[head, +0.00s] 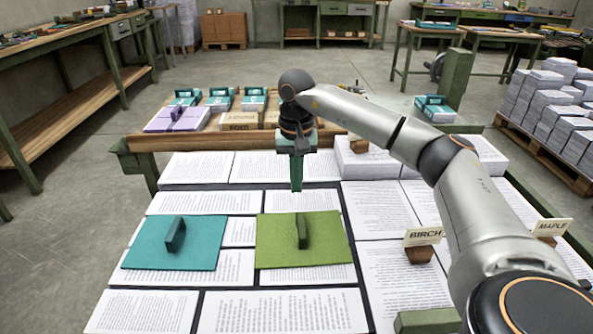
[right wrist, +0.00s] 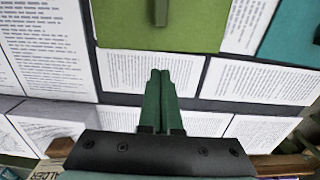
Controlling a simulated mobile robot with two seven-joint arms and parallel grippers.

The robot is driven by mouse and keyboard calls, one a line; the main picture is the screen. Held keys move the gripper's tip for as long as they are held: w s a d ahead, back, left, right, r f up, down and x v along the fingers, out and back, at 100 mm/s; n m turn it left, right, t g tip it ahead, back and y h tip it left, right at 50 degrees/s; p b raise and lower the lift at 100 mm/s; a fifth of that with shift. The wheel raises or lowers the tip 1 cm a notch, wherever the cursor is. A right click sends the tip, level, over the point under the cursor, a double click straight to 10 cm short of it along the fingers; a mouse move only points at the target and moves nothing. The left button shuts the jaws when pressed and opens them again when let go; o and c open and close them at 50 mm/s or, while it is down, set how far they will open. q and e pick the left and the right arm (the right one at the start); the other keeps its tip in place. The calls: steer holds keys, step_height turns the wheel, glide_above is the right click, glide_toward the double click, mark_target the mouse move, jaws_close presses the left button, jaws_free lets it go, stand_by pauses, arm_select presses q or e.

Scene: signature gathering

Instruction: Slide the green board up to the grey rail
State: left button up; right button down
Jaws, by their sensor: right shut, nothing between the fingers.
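The green board (head: 303,246) lies flat on printed sheets in the middle of the table, with an upright dark green handle (head: 302,231) on it. It also shows at the top of the right wrist view (right wrist: 190,25). My right gripper (head: 296,188) is shut and empty, pointing down just beyond the board's far edge, apart from the handle. Its fingers (right wrist: 160,75) show over a sheet beside that edge. Dark grey strips (head: 345,212) run between the sheets; I cannot tell which one is the grey rail. My left gripper is out of view.
A teal board (head: 172,243) with a handle lies close to the left of the green one. BIRCH (head: 422,238) and MAPLE (head: 549,228) signs stand at the right.

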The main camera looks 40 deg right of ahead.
mark_target(301, 231)
step_height(301, 231, down, 4)
steer(key=shift+s+r+b, duration=0.1)
steer(key=shift+r+b, duration=0.05)
steer(key=shift+b, duration=0.3)
steer(key=shift+s+a+r, duration=0.2)
steer(key=shift+s+a, duration=0.55)
steer(key=shift+s, duration=0.05)
steer(key=shift+s+a+b, duration=0.35)
steer(key=shift+s+a, duration=0.2)
steer(key=shift+s, duration=0.1)
